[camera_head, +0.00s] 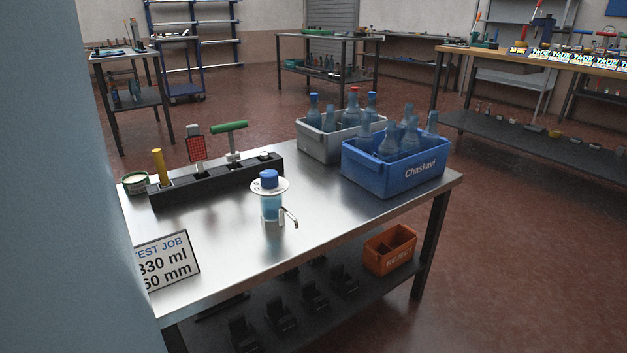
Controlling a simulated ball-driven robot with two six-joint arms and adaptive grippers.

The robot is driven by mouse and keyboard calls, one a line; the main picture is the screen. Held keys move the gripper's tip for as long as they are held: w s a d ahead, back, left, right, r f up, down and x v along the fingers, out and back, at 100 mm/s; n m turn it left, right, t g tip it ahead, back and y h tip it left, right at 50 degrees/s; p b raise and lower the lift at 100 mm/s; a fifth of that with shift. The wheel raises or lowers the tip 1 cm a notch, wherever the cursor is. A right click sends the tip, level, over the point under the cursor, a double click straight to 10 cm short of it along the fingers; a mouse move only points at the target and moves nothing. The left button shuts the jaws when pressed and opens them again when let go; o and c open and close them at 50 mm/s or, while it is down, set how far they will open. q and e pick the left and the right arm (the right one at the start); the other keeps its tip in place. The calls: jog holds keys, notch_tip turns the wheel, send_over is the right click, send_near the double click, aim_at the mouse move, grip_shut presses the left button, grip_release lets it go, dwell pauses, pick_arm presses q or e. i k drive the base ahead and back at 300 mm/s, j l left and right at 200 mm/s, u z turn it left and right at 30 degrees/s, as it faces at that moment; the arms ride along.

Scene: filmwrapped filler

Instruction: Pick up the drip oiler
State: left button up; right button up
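I cannot tell for certain which thing is the drip oiler. A clear vessel with blue contents (271,207) stands upright near the middle of the steel table (335,205). It has a blue cap, a white disc below the cap and a bent metal piece at its lower right. A black rack (215,186) behind it at left holds a yellow stick (160,166), a red checked paddle (196,146) and a green-handled tool (231,129). Neither of my grippers is in view.
A grey crate (312,144) and a blue crate (362,177) with bottles stand at the table's right. A round tin (136,184) and a sign (168,260) are at left. An orange bin (385,262) is on the lower shelf. A pale blue surface (55,180) blocks the left edge.

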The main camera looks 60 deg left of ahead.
aim_at(272, 202)
jog(key=i+u, duration=0.3)
jog(key=u, duration=0.15)
jog(key=i+u, duration=0.25)
jog(key=u, duration=0.2)
jog(key=i+l+u, duration=0.2)
jog(key=u, duration=0.2)
jog(key=i, duration=0.1)
